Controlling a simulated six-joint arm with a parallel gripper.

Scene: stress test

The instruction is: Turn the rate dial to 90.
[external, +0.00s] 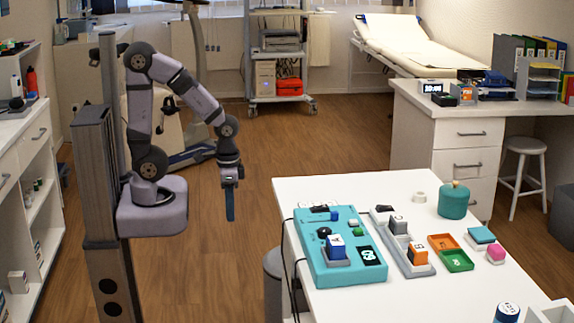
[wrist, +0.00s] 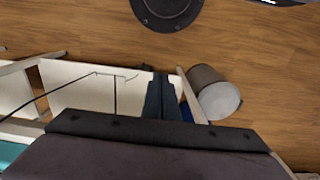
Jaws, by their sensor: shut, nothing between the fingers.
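A teal panel (external: 312,262) lies on the white table. It carries a round black knob (external: 324,232), probably the rate dial, whose pointer and marks are too small to read. A black display (external: 368,256) on the panel shows pale digits that I cannot read surely. My gripper (external: 230,216) hangs fingers down over the floor, left of the table and well apart from the panel. Its fingers are shut and empty; they also show in the wrist view (wrist: 160,78). A teal edge (wrist: 10,153), probably the panel, shows at the left there; the knob is not visible.
Lettered blocks stand on the panel and on a grey tray (external: 418,270) beside it. Orange and green trays (external: 458,261), a teal pot (external: 453,203) and small blocks lie further right. Dark cables hang over the table's left edge. A grey cylindrical bin (wrist: 212,92) stands by the table.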

